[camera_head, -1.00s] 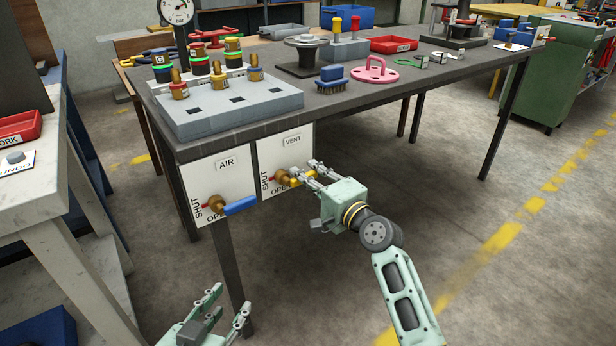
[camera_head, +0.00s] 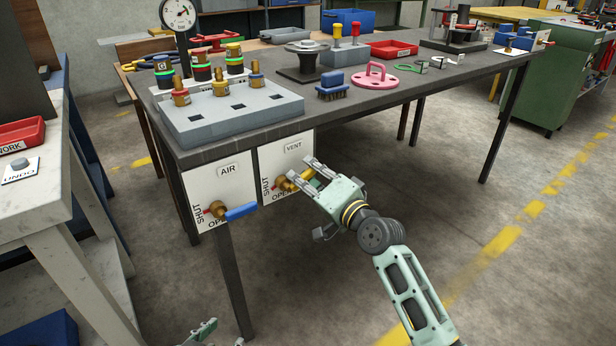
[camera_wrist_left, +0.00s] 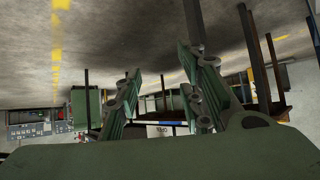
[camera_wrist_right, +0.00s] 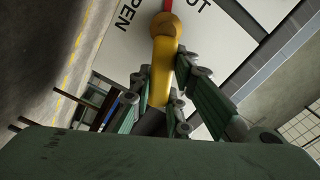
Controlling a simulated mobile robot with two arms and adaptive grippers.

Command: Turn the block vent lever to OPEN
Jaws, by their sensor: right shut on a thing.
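The vent lever is a yellow handle (camera_head: 304,175) on a brass valve (camera_head: 284,185), on the white VENT panel (camera_head: 294,148) at the table's front. It points right, away from SHUT at the panel's left; OPEN is lettered below the valve. My right gripper (camera_head: 314,171) is shut on the handle. In the right wrist view the yellow handle (camera_wrist_right: 163,75) runs between the fingers (camera_wrist_right: 165,100), with a red mark beyond the brass hub. Its outer end is partly hidden. My left gripper (camera_wrist_left: 165,100) is open and empty, mostly below the head view.
The AIR panel (camera_head: 228,170) with a blue lever (camera_head: 241,212) stands left of the VENT panel. A grey block (camera_head: 230,110) with brass fittings sits above on the dark table. A pale bench (camera_head: 40,200) is at the left. The floor right of my right arm is clear.

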